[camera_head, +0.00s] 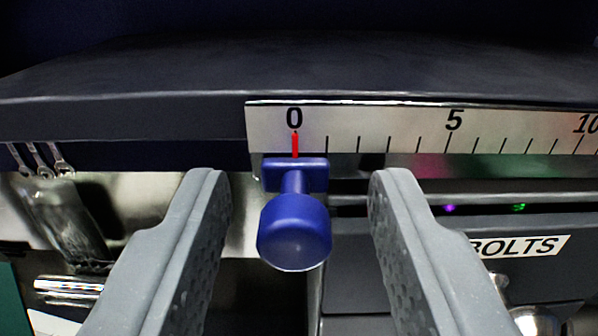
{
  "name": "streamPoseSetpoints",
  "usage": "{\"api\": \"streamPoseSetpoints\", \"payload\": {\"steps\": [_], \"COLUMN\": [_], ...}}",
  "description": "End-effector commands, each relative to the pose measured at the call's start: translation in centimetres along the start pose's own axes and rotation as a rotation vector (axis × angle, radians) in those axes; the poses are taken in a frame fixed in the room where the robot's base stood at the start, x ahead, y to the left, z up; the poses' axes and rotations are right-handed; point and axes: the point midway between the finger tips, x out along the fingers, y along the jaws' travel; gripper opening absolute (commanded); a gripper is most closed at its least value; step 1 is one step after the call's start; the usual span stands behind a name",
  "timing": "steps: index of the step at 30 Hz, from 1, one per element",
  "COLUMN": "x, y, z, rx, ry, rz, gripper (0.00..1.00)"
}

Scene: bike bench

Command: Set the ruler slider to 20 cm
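The white ruler (390,131) runs along the front edge of the bench, with 0, 5 and 10 showing; it leaves the picture at the right, and the 20 mark is out of view. The blue slider (294,232) has a round knob and a red pointer (295,145) that stands at 0. My gripper (297,185) is open, with one grey finger on each side of the slider. There is a gap between each finger and the knob, and the gap is empty apart from the slider.
The dark bench top (300,65) lies above the ruler. Below right is a dark drawer or bin with a BOLTS label (518,246). Several small wrenches (40,160) hang at the left. A metal object (70,288) is at the lower left.

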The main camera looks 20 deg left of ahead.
Motion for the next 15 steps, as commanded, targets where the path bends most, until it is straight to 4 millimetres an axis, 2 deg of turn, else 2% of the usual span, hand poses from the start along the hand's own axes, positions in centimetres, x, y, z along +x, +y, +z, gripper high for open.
{"api": "streamPoseSetpoints", "payload": {"steps": [8, 9, 13, 15], "x": [0.16, 0.16, 0.14, 0.14], "y": [-0.02, -0.02, -0.01, -0.01], "z": [0.06, 0.06, 0.07, 0.08], "rx": [0.0, 0.0, 0.001, 0.001], "ry": [-0.001, -0.001, -0.001, -0.001], "rz": [0.0, 0.0, 0.0, 0.0], "gripper": [0.39, 0.36, 0.0, 0.0]}}
